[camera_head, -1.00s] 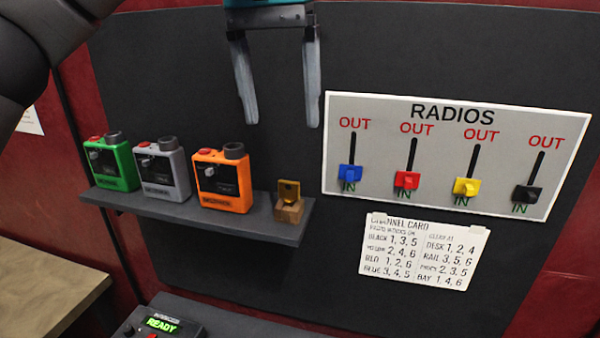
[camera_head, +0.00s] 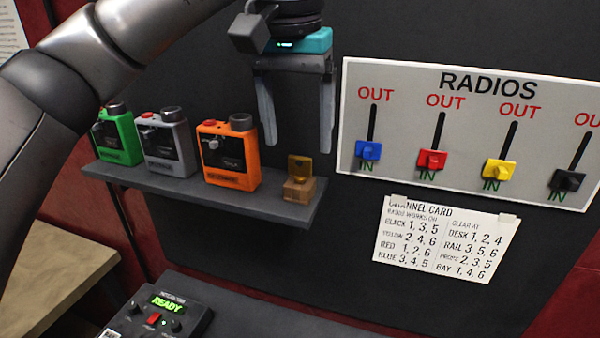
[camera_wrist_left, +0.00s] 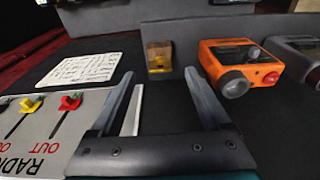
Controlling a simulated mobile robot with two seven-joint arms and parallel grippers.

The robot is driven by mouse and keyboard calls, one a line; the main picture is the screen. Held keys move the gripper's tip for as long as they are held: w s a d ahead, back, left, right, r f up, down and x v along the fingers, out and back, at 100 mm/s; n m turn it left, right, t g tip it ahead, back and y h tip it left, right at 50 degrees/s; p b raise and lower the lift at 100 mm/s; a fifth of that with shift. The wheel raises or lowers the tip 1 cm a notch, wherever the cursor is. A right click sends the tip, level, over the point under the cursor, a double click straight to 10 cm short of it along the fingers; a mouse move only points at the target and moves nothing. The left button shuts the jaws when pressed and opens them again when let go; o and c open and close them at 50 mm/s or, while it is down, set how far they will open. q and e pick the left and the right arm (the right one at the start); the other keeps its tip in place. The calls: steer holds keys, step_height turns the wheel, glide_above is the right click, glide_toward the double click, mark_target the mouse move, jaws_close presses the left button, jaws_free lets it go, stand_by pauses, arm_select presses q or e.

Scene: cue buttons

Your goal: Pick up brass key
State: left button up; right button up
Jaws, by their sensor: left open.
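The brass key (camera_head: 300,168) stands upright in a small wooden block (camera_head: 299,190) near the right end of the grey shelf. In the left wrist view the key (camera_wrist_left: 159,54) shows ahead, between the lines of the two fingers. My left gripper (camera_head: 298,142) is open and empty, pointing down, with its fingertips just above the key in the head view. In the left wrist view the left gripper (camera_wrist_left: 165,80) has its fingers wide apart, with a gap between them and the key. My right gripper is in no view.
An orange radio (camera_head: 229,155) stands left of the key, with a grey radio (camera_head: 165,145) and green radio (camera_head: 117,137) beyond on the shelf (camera_head: 240,203). The RADIOS panel (camera_head: 460,100) and channel card (camera_head: 445,238) are right. A READY box (camera_head: 158,310) sits below.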

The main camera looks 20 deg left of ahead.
mark_target(300, 156)
arm_select(q)
steer(key=f, duration=0.2)
steer(key=w+f, duration=0.1)
steer(key=f, duration=0.2)
steer(key=shift+w+p, duration=0.2)
steer(key=shift+p, duration=0.1)
jaws_close()
stand_by(0.3)
